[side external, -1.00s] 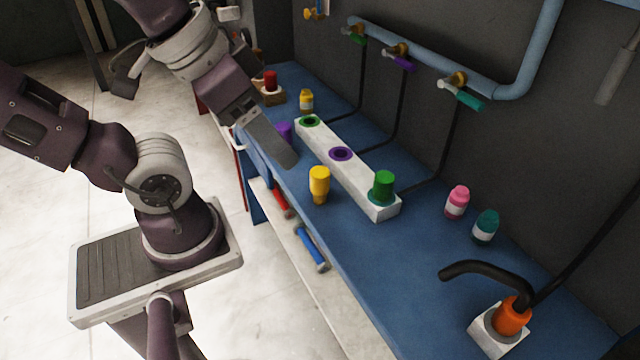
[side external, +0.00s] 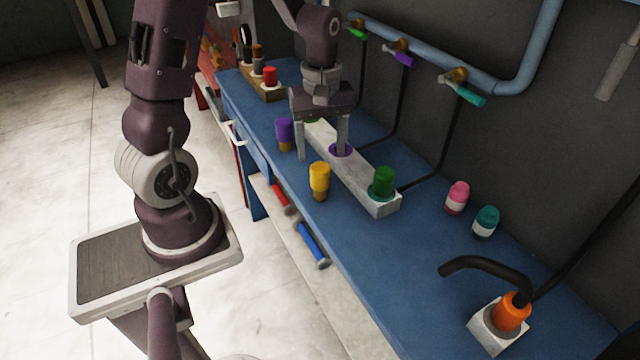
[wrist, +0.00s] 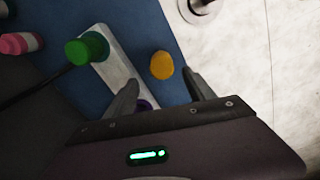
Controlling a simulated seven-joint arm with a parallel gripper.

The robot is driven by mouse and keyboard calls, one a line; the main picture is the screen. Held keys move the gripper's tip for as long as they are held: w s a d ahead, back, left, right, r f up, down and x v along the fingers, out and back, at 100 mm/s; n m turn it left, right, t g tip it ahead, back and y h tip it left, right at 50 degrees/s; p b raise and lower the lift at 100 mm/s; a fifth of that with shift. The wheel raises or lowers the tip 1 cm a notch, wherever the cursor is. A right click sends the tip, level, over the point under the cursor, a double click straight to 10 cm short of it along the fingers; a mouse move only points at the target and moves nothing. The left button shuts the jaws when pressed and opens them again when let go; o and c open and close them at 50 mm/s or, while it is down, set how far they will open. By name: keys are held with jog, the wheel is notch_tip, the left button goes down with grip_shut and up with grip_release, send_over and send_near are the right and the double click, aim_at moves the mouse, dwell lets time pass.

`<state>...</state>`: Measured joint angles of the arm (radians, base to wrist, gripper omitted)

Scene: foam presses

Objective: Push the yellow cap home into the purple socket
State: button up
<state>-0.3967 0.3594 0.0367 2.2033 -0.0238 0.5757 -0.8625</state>
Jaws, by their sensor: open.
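The yellow cap (side external: 319,178) stands upright on the blue bench, in front of the white block. It also shows in the wrist view (wrist: 162,65), just beyond my fingertips. The purple socket (side external: 341,149) is the ringed hole in the middle of the white block; part of it shows in the wrist view (wrist: 146,103) beside a finger. My gripper (side external: 322,154) points down, open and empty. One finger is over the block by the purple socket, the other over the bench behind the yellow cap. I cannot tell whether the finger touches the block.
A green cap (side external: 383,182) sits at the near end of the white block (side external: 362,180). A purple cap (side external: 284,133) stands left of my gripper. Pink (side external: 457,198) and teal (side external: 486,223) bottles stand to the right. The bench (side external: 350,240) is clear in front.

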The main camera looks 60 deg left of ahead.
aim_at(320, 167)
jog(key=f, duration=0.7)
jog(key=shift+s+d, duration=0.25)
jog(key=shift+s, duration=0.05)
grip_shut()
